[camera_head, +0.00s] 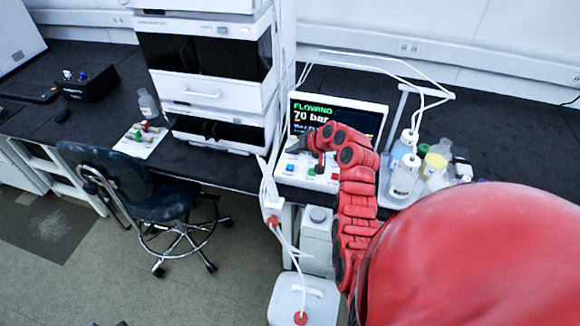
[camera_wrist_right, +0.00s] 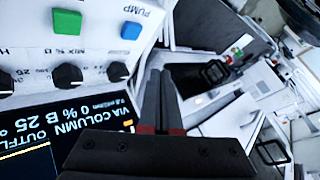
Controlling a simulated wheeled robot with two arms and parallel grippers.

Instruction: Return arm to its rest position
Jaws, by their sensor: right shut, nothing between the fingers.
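My right arm (camera_head: 355,200), red and jointed, reaches up from the lower right in the head view and bends over the pump unit. My right gripper (camera_head: 297,146) is dark and shut, above the unit's front panel and in front of its screen. In the right wrist view the two fingers of the gripper (camera_wrist_right: 163,95) lie together with nothing between them, beside the panel and apart from its buttons as far as I can tell. My left gripper is not in view.
The pump unit's screen (camera_head: 320,112) reads "FLOWING 70 bar". Its panel has a blue button (camera_wrist_right: 131,30), a green button (camera_wrist_right: 66,22) and dark knobs. Several bottles (camera_head: 404,175) stand right of my arm. A white instrument stack (camera_head: 205,90) stands left; a chair (camera_head: 140,185) is on the floor.

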